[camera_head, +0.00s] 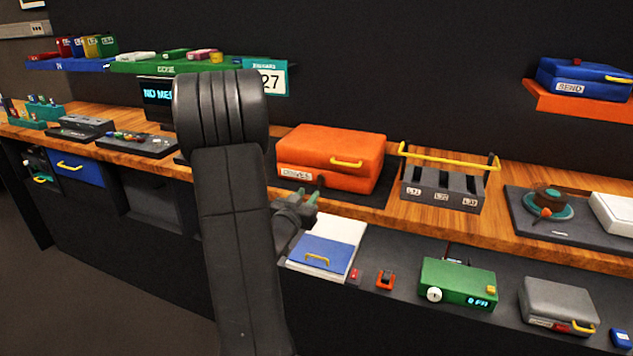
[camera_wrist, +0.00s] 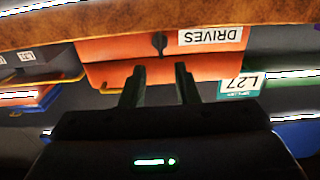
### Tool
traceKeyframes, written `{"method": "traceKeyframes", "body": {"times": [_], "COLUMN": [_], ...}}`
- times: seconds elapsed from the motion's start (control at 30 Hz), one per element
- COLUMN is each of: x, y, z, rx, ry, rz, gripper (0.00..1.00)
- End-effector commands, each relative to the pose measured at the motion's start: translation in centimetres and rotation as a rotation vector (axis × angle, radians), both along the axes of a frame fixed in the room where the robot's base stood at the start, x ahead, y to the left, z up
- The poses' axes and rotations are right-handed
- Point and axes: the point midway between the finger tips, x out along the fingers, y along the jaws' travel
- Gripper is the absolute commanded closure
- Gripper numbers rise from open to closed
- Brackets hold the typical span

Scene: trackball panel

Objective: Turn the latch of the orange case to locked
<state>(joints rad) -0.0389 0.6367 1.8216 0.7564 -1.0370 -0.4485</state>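The orange case (camera_head: 330,150) sits on a dark mat on the wooden counter. It has a yellow handle and a white label, which reads DRIVES in the upside-down wrist view. Its small dark latch (camera_wrist: 157,42) shows beside the label in that view, with a round head and a narrow tail; the case (camera_wrist: 110,74) fills the middle there. In the head view the latch (camera_head: 320,182) is a small dark shape on the case's front. My gripper (camera_wrist: 160,72) is open and empty, fingers pointing toward the case front, apart from the latch. In the head view my gripper (camera_head: 304,198) is just below the case.
A dark rack with a yellow bar (camera_head: 445,185) stands right of the case. A white and blue binder (camera_head: 328,248), a green box (camera_head: 458,285) and a grey case (camera_head: 559,306) lie on the lower shelf. The wooden counter edge runs close to my gripper.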

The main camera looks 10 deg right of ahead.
Motion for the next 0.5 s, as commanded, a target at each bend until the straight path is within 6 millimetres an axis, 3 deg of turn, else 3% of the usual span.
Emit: {"method": "traceKeyframes", "body": {"times": [0.2,0.5], "x": [3.7,6.2], "y": [-2.6,-4.1], "z": [0.1,0.1], "rx": [0.000,0.001], "ry": [0.000,-0.001], "rz": [-0.001,0.002], "gripper": [0.72,0.72]}}
